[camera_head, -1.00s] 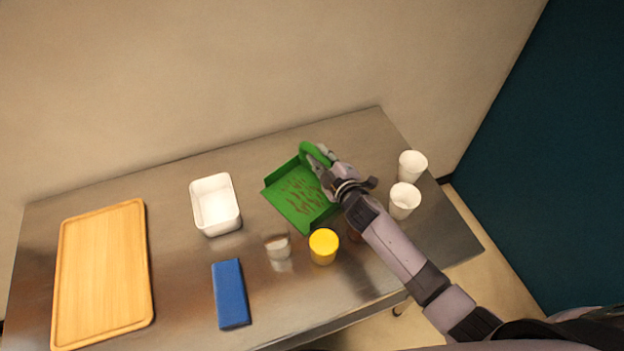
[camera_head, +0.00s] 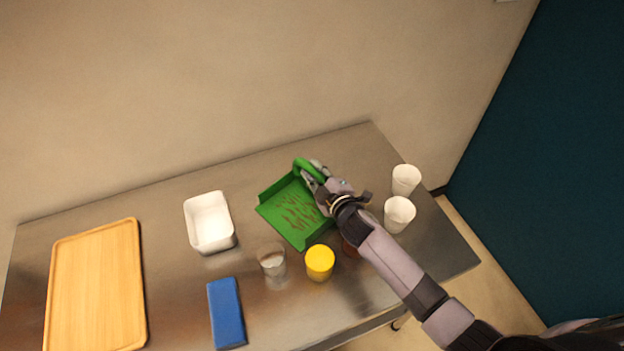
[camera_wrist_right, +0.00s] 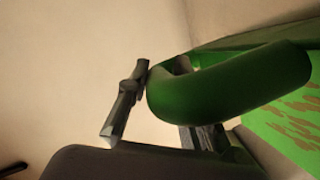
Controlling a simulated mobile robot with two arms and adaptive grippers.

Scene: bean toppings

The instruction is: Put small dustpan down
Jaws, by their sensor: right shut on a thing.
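The small green dustpan (camera_head: 289,211) is over the metal table, its pan toward the left and its handle toward the right and back. Reddish-brown marks or bits show on its pan. My right gripper (camera_head: 312,175) is shut on the dustpan's green handle. In the right wrist view the handle (camera_wrist_right: 230,88) curves between the fingers (camera_wrist_right: 165,105), and part of the pan (camera_wrist_right: 285,125) shows at the right. I cannot tell whether the pan touches the table. My left gripper is not in view.
The metal table (camera_head: 170,215) holds a wooden tray (camera_head: 97,285), a white container (camera_head: 209,222), a blue block (camera_head: 226,313), a clear glass (camera_head: 271,260) and a yellow-topped cup (camera_head: 319,262). Two white cups (camera_head: 405,180) stand right of my arm. A dark reddish thing is partly hidden by my arm.

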